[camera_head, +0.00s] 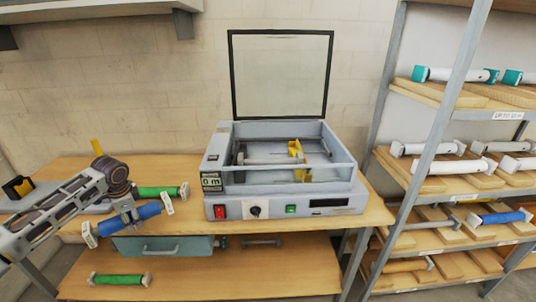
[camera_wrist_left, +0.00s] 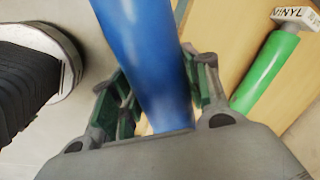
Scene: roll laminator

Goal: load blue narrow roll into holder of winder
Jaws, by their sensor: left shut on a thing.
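My left gripper (camera_head: 128,214) is shut on a blue roll (camera_head: 124,219) with pale square end flanges, and holds it near the left front edge of the table. In the left wrist view the blue roll (camera_wrist_left: 147,60) runs between the fingers (camera_wrist_left: 160,90) of the left gripper. The winder (camera_head: 285,168) is a grey machine in the middle of the table, its clear lid (camera_head: 281,74) raised. Inside it are a grey bar holder (camera_head: 270,158) and a yellow part (camera_head: 296,151). My right gripper is not in view.
A green roll (camera_head: 158,192) lies on the table just behind the blue one; it also shows in the left wrist view (camera_wrist_left: 264,72). Another green roll (camera_head: 120,279) lies on the lower shelf. A rack (camera_head: 440,190) with several rolls stands at the right.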

